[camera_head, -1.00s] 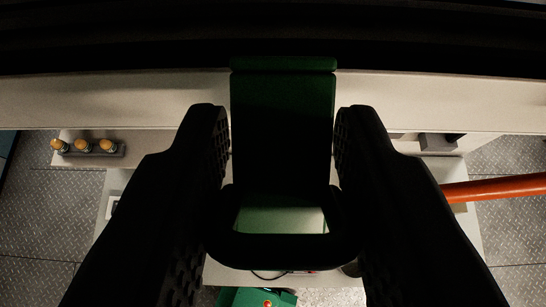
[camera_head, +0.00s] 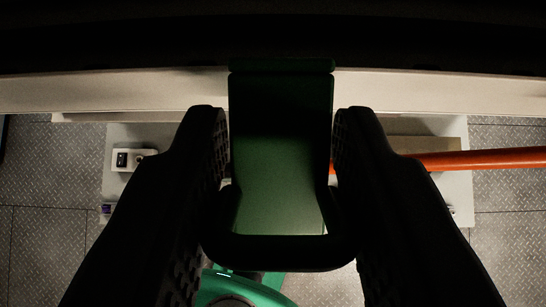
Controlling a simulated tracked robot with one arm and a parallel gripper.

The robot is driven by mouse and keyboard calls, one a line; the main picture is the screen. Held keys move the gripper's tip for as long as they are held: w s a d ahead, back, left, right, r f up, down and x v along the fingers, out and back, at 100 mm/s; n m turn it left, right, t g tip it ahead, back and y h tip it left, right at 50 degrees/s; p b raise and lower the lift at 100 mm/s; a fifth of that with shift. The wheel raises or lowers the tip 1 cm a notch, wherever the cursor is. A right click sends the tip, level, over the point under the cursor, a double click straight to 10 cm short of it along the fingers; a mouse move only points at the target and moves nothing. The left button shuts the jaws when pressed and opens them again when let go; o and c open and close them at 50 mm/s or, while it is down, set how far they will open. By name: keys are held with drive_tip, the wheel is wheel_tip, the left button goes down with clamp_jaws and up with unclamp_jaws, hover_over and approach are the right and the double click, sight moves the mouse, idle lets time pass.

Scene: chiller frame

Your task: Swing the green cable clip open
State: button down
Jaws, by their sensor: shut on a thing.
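The green cable clip (camera_head: 280,150) is in the middle of the head camera view, a flat green plate with a hinge-like top edge just under a dark beam. A dark loop or handle (camera_head: 280,252) crosses its lower end. My gripper (camera_head: 281,135) has one black finger on each side of the clip and is shut on it. The upper part of the clip lies in shadow. How far it is swung is hard to tell from this view.
A pale beam (camera_head: 430,95) runs across behind the clip. An orange bar (camera_head: 480,159) reaches in from the right. A white socket box (camera_head: 133,160) sits at the left. A teal-green object (camera_head: 240,288) shows below, over patterned floor plates (camera_head: 50,190).

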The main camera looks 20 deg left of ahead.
drive_tip(key=shift+d+f, duration=0.1)
drive_tip(key=shift+f, duration=0.05)
drive_tip(key=c, duration=1.2)
unclamp_jaws()
drive_tip(key=shift+w+d, duration=0.1)
drive_tip(key=shift+w, duration=0.05)
drive_tip(key=shift+c, duration=0.2)
